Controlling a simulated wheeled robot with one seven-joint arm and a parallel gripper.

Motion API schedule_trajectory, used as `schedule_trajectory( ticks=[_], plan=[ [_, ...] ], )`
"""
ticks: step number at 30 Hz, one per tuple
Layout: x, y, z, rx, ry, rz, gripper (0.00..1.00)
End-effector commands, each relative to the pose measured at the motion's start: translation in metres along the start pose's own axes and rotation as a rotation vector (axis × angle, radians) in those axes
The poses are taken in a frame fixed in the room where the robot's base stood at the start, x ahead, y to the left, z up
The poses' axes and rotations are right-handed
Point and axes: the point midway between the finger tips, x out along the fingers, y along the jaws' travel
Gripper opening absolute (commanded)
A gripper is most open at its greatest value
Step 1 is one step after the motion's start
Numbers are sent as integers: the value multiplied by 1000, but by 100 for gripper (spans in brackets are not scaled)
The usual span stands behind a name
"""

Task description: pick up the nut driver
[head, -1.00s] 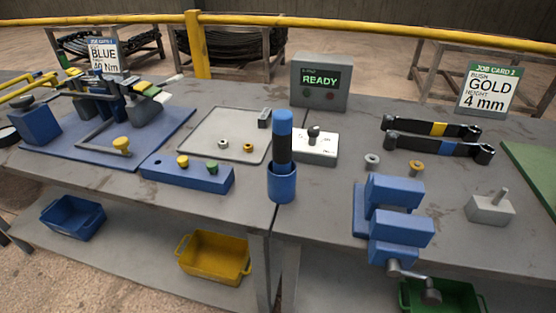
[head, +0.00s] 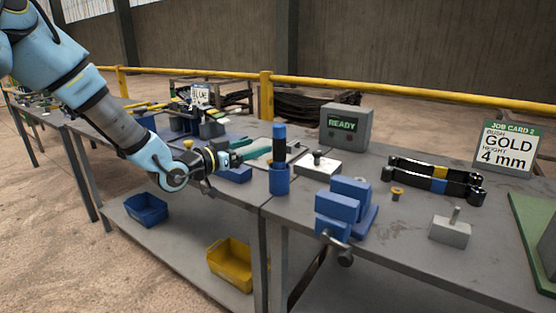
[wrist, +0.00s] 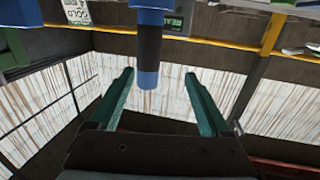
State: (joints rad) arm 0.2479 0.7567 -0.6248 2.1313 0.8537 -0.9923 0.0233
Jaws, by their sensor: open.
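The nut driver, a dark shaft with a blue top end (head: 279,144), stands upright in a blue cup-shaped holder (head: 279,181) near the bench's front edge. My gripper (head: 257,148) is open and empty, just left of the driver in the head view, its green fingers pointing toward it. In the wrist view the scene is upside down: the driver (wrist: 148,48) hangs down from its holder (wrist: 150,4) at the top. Its blue end shows between the two spread fingers (wrist: 159,76), a little left of centre. I cannot tell how far beyond the fingertips it is.
A blue vise (head: 342,206) stands right of the holder. A white block with a dark knob (head: 317,166) and a READY box (head: 346,128) stand behind. A blue block (head: 235,174) lies below my gripper.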

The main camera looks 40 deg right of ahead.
Motion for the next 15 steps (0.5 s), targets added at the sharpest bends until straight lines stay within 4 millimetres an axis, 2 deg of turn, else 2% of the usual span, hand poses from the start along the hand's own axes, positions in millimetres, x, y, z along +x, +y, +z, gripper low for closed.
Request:
schedule_trajectory(
  ticks=[3, 9, 15],
  plan=[
    [16, 8, -8, -1, 44, 26, 81],
    [47, 10, -11, -1, 44, 27, 81],
    [62, 9, -10, 0, 42, 24, 81]
  ],
)
